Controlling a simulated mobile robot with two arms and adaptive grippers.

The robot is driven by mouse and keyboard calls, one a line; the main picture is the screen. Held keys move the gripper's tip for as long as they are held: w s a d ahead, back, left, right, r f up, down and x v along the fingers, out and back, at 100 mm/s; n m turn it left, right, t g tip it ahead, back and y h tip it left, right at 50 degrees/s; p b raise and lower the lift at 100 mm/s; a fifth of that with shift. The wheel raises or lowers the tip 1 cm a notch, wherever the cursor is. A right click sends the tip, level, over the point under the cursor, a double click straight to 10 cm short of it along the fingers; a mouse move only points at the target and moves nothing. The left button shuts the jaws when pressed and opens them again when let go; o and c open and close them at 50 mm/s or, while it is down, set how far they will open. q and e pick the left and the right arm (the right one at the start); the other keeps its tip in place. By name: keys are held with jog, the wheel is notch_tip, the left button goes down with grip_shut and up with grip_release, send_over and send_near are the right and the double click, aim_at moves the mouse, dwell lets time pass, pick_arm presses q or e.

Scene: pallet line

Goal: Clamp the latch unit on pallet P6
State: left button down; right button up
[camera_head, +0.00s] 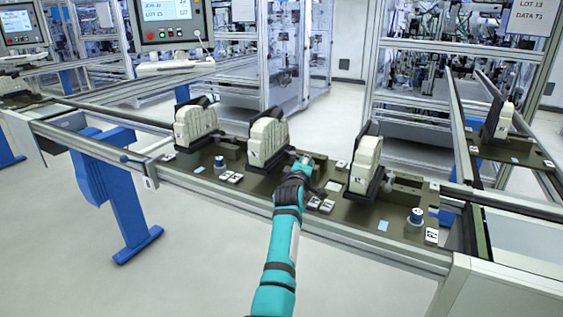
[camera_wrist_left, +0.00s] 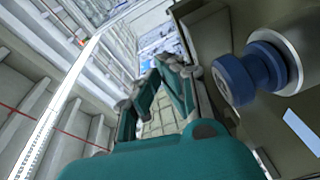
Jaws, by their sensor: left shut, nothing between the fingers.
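Three latch units with pale ribbed bodies and dark backs stand on the pallets on the line in the head view: left unit (camera_head: 195,125), middle unit (camera_head: 267,140) and right unit (camera_head: 365,163). I cannot read which pallet is P6. My left gripper (camera_head: 304,164) is shut and empty, just right of the middle unit's base. In the left wrist view my left gripper (camera_wrist_left: 155,82) shows with a pale ribbed surface (camera_wrist_left: 158,118) behind its fingers. A blue knob (camera_wrist_left: 245,75) on a pale cylinder is close on the right. My right gripper is not in view.
A blue-topped knob (camera_head: 416,216) stands on the right pallet, beside a white tag (camera_head: 432,237). A metal rail (camera_head: 345,236) runs along the front. Another unit (camera_head: 498,122) stands on the line at right.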

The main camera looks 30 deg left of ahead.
pick_arm(q)
jog(key=shift+w, duration=0.25)
jog(key=shift+w+d, duration=0.15)
jog(key=shift+w, duration=0.35)
jog(key=shift+w+d+f, duration=0.1)
jog(key=shift+w, duration=0.05)
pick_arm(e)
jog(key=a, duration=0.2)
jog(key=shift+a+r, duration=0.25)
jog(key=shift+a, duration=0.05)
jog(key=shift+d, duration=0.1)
pick_arm(q)
jog(key=shift+w, duration=0.1)
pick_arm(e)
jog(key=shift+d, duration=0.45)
pick_arm(q)
jog(key=shift+d, duration=0.1)
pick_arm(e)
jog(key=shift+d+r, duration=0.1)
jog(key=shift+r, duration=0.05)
